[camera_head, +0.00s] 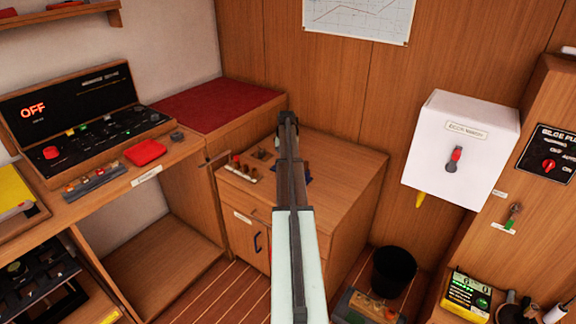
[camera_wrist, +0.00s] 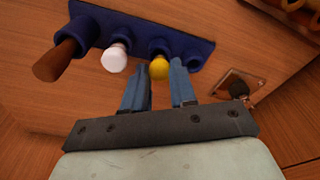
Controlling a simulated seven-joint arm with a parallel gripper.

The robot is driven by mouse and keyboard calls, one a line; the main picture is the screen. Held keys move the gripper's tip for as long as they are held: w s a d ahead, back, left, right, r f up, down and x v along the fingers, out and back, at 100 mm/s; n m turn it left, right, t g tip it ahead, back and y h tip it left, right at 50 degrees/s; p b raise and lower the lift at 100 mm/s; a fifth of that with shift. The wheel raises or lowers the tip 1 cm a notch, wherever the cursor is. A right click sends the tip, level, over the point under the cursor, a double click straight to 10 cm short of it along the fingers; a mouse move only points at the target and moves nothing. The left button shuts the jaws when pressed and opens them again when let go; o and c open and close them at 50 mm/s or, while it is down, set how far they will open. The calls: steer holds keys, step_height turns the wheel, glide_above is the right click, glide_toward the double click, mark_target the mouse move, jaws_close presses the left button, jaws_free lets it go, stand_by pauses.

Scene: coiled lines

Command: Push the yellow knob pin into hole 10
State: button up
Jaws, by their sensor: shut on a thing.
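In the wrist view the yellow knob pin (camera_wrist: 159,68) stands in a blue rack (camera_wrist: 125,25), between the blue fingers of my gripper (camera_wrist: 162,84). My gripper is shut on its yellow knob. The pin's lower part is hidden in the rack. A white knob pin (camera_wrist: 115,58) and a brown pin (camera_wrist: 62,60) stand in the same rack to the left. In the head view my arm hides the pin; a bit of the blue rack (camera_head: 307,174) shows beside the arm on the cabinet top. I see no readable hole number, so I cannot tell which is hole 10.
The wooden cabinet (camera_head: 345,165) carries several brown pegs (camera_head: 245,170) on its left side. A metal plate with a dark round part (camera_wrist: 238,89) lies right of the rack. A white box (camera_head: 460,150) hangs on the right wall. A black bin (camera_head: 393,270) stands on the floor.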

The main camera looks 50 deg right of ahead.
steer(key=shift+r, duration=0.5)
jaws_close()
steer(key=shift+r, duration=2.7)
steer(key=w+a+r, duration=0.3)
steer(key=w+a, duration=0.8)
steer(key=w, duration=0.4)
steer(key=shift+a+r, duration=0.15)
steer(key=shift+r, duration=0.15)
steer(key=shift+f, duration=0.15)
steer(key=shift+f, duration=2.8)
